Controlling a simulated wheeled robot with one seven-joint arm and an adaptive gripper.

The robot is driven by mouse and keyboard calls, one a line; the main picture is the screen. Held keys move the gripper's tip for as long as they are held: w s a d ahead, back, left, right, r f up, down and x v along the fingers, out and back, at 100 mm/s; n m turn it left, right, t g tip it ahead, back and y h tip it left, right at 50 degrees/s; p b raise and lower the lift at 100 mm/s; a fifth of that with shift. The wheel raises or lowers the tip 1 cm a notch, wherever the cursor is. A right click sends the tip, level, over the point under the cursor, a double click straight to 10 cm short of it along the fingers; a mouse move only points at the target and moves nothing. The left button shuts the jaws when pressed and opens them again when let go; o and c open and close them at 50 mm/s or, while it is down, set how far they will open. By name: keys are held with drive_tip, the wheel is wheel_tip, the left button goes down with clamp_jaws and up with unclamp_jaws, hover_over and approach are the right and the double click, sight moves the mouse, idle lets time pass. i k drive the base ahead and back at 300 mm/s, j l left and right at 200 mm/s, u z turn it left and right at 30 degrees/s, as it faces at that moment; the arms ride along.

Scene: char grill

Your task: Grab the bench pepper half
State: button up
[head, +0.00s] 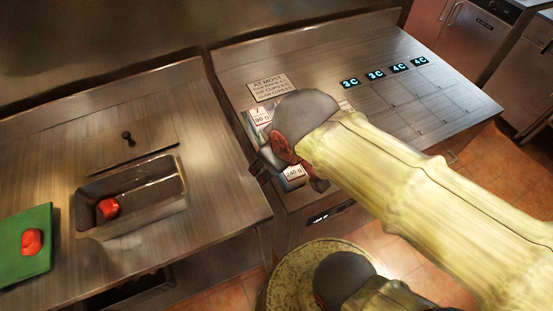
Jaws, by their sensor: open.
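A red pepper half (32,242) lies on a green cutting board (40,272) at the far left of the left steel bench.
The right counter has white labels, one reading 90 g (262,118), a sign (268,87) and small lit displays (375,74). A gap separates it from the left bench (230,190). A flat plate with a small black knob (127,138) lies behind the pan.

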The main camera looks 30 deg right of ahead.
sight(32, 240)
drive_tip(key=u, duration=1.7)
drive_tip(key=z, duration=0.55)
drive_tip(key=i+j+z, duration=0.1)
drive_tip(key=j+z, duration=0.25)
drive_tip(key=j, duration=0.15)
drive_tip(key=i+j+z, duration=0.1)
drive_tip(key=j+z, duration=0.65)
drive_tip(key=j, duration=0.8)
drive_tip(key=k+j+z, duration=0.1)
drive_tip(key=j, duration=0.4)
drive_tip(key=k+j, duration=0.1)
drive_tip(key=j, duration=0.45)
drive_tip(key=j+z, duration=0.1)
drive_tip(key=j, duration=0.4)
drive_tip(key=k+j, duration=0.15)
drive_tip(key=j, duration=0.35)
drive_tip(key=k+j+z, duration=0.1)
drive_tip(key=j, duration=0.4)
